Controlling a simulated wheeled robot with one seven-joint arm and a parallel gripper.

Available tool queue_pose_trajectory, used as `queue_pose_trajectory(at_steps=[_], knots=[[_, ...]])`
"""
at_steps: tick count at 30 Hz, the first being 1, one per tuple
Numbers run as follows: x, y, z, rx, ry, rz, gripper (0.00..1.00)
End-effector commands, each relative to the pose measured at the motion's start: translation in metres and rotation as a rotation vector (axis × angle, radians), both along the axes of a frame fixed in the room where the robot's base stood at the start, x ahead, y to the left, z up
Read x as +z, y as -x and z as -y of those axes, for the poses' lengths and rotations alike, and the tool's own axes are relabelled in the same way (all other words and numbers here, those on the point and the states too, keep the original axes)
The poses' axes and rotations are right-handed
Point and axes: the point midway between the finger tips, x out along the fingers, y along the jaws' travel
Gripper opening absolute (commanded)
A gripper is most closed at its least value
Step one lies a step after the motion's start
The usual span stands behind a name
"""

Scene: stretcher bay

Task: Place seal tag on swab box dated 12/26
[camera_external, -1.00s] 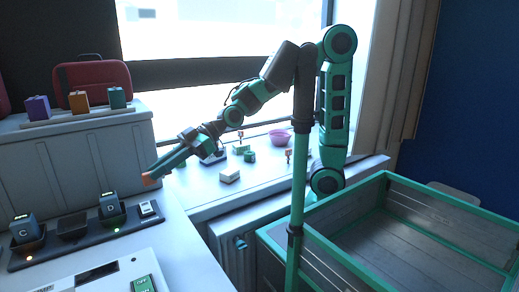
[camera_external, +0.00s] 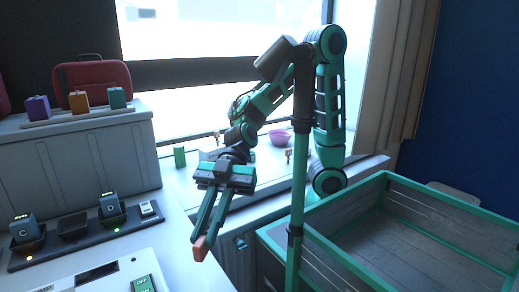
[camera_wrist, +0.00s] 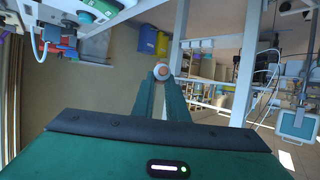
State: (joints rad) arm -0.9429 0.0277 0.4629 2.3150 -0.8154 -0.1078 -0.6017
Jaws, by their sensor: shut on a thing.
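My gripper (camera_external: 202,240) hangs in front of the window sill, past the right edge of the white counter, fingers pointing down and slightly left. It is shut on a small orange-red piece at the fingertips, which I take to be the seal tag (camera_external: 199,248). In the wrist view my gripper (camera_wrist: 163,82) shows its two fingers closing on a small round orange and pale piece (camera_wrist: 161,72). Purple (camera_external: 38,108), orange (camera_external: 79,101) and teal (camera_external: 117,97) boxes stand in a row at the back left. No date is legible, so I cannot tell which is the swab box dated 12/26.
A dark charging dock (camera_external: 75,240) with lettered devices sits on the counter (camera_external: 185,255). A green cylinder (camera_external: 180,158) and a pink bowl (camera_external: 280,137) stand on the sill. A green-edged open crate (camera_external: 400,245) fills the right. My arm hides part of the sill.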

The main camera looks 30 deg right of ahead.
Motion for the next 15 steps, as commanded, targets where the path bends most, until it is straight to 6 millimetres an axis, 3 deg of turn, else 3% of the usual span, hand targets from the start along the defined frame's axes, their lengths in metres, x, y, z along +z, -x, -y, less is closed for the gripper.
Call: queue_pose_trajectory(at_steps=[6, 10, 15], knots=[[-0.033, 0.0, 0.0, 0.0, 0.004, -0.001, 0.0], [-0.043, -0.002, 0.0, -0.002, 0.002, 0.0, 0.0], [-0.059, -0.026, -0.003, -0.005, 0.005, -0.001, 0.0]])
